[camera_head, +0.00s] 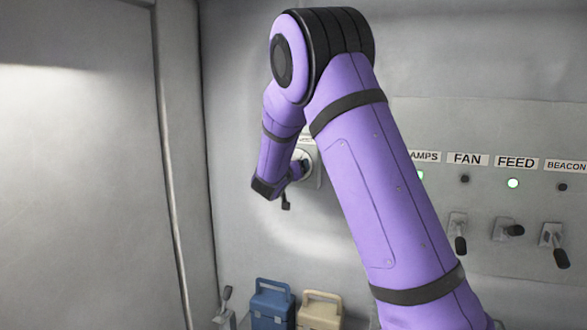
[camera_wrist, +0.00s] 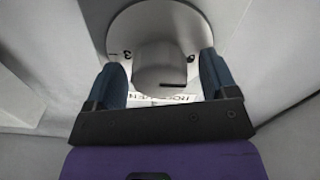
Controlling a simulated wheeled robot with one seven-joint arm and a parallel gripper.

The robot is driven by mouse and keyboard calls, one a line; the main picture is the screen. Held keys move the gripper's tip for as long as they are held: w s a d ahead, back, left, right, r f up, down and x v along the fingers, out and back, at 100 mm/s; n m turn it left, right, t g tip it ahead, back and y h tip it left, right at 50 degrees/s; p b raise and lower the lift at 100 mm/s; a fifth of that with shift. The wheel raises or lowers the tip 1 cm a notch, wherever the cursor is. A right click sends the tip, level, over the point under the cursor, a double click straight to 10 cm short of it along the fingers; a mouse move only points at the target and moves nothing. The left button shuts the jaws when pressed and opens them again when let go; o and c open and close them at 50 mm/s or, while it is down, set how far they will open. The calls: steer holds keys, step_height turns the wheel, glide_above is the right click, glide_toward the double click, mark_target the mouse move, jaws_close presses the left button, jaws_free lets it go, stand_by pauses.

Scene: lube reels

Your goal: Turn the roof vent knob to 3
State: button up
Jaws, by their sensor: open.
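The roof vent knob (camera_wrist: 160,68) is a grey cylinder on a round pale dial plate (camera_wrist: 158,18) in the wrist view. My gripper (camera_wrist: 160,61) has its two dark blue fingers apart, one on each side of the knob. Whether the fingers touch it I cannot tell. A dark mark shows on the knob's lower right edge. A digit that looks like 3 shows at the dial's left; the digit at its right is unclear. The label (camera_wrist: 165,100) appears upside down and is partly hidden. In the head view my gripper (camera_head: 293,174) covers much of the dial (camera_head: 309,161).
To the right on the wall are lamps, labels such as FAN (camera_head: 467,159) and FEED (camera_head: 515,162), and several levers (camera_head: 459,233). A blue container (camera_head: 272,303) and a beige container (camera_head: 319,311) stand below, beside a small lever (camera_head: 226,300).

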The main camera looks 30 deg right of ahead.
steer(key=shift+w+d, duration=0.2)
steer(key=shift+d, duration=0.05)
steer(key=c, duration=0.9)
